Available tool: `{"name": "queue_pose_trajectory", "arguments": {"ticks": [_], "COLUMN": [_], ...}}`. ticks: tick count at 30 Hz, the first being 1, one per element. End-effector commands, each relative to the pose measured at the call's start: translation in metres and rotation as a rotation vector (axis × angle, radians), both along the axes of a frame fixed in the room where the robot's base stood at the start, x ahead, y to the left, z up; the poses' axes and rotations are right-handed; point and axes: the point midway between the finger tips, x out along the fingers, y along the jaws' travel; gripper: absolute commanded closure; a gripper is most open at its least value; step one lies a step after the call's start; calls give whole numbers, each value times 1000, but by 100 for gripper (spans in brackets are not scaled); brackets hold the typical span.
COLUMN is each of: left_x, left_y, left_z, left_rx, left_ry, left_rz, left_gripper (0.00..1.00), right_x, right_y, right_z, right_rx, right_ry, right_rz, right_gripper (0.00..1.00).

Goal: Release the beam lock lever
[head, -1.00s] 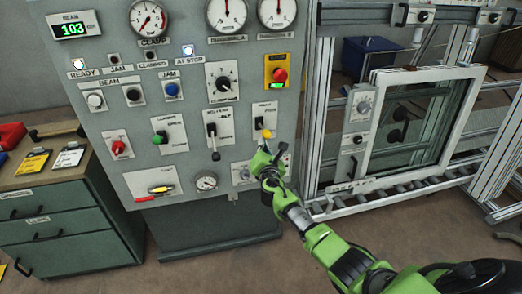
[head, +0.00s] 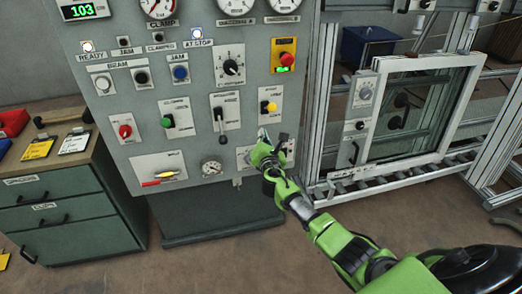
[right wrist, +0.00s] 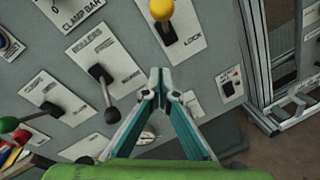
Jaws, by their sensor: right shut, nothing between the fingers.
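The beam lock lever (head: 270,107) has a yellow knob and sits on a white plate on the grey control panel. In the right wrist view the yellow knob (right wrist: 161,9) is at the top edge, above its dark base, with "LOCK" printed on the plate. My right gripper (head: 268,141) is below this lever in the head view, close to the panel and apart from the knob. In the right wrist view its fingertips (right wrist: 158,76) are together with nothing between them. My left gripper is not in view.
A black-handled lever (head: 219,122) is left of the lock lever, and a green-knobbed one (head: 167,121) is further left. A red button on a yellow plate (head: 284,58) is above. A metal frame with a window (head: 415,110) stands at right.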

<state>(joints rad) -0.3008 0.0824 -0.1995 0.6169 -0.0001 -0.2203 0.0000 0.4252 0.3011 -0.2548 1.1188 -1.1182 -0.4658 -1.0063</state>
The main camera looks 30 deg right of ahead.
Motion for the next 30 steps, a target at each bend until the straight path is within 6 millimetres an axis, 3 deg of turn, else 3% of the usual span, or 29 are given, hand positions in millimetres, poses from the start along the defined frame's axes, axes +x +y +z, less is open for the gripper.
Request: {"name": "queue_pose_trajectory", "arguments": {"ticks": [1,6,13,16,30], "left_x": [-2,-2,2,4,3], "left_y": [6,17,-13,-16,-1], "left_z": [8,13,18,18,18], "left_rx": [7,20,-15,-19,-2], "left_ry": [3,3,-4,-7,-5], "left_rz": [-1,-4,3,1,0], "left_gripper": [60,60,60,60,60], "right_x": [-6,-28,-58,-68,-80], "right_y": [2,10,24,27,32], "right_z": [9,15,25,28,32], "right_rx": [-1,-2,-1,-2,-2], "right_ry": [-2,-2,-1,-2,-1], "right_rz": [0,0,2,0,-1], "right_gripper": [100,100,100,100,100]}}
